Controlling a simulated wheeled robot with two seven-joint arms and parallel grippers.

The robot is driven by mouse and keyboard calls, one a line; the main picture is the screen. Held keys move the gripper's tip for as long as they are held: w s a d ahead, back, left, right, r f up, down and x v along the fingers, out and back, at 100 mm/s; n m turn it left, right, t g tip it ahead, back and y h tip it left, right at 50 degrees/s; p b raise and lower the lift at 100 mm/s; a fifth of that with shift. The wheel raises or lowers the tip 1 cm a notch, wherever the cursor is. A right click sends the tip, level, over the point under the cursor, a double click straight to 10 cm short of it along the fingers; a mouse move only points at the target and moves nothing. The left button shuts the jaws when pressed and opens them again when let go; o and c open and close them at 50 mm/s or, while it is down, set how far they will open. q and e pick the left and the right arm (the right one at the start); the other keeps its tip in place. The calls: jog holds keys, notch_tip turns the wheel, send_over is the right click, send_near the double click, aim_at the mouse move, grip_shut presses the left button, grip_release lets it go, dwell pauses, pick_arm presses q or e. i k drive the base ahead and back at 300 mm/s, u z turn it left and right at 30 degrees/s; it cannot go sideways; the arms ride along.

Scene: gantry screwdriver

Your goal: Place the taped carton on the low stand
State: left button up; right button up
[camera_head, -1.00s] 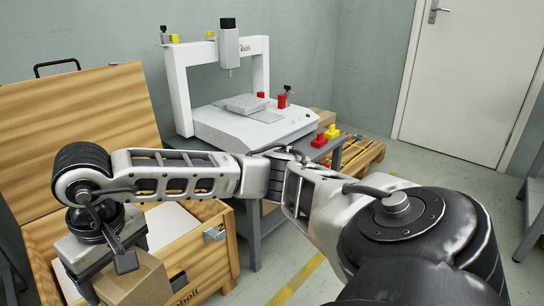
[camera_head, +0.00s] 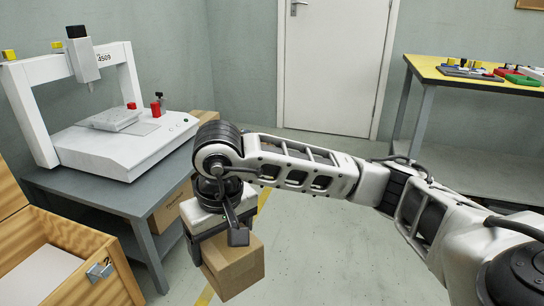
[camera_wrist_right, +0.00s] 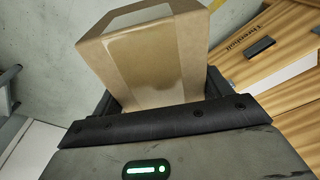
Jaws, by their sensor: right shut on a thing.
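The brown taped carton (camera_head: 232,270) hangs below my right gripper (camera_head: 222,236), above the floor in the lower middle of the head view. My right gripper is shut on it. In the right wrist view the carton (camera_wrist_right: 155,70) sits between the two dark fingers, with a pale strip of tape along its top edge, slightly tilted in the picture. I cannot make out a low stand for certain in either view. My left gripper is not in view.
An open wooden crate (camera_head: 118,272) stands at lower left. A grey table (camera_head: 110,197) bears a white gantry machine (camera_head: 125,150). Cardboard boxes (camera_head: 170,211) stand by that table. A yellow-topped bench (camera_head: 440,72) with small parts is at right. Floor between is clear.

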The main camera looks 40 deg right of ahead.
aim_at(156, 186)
jog(key=z, duration=0.7)
jog(key=i, duration=1.5)
jog(key=u, duration=1.65)
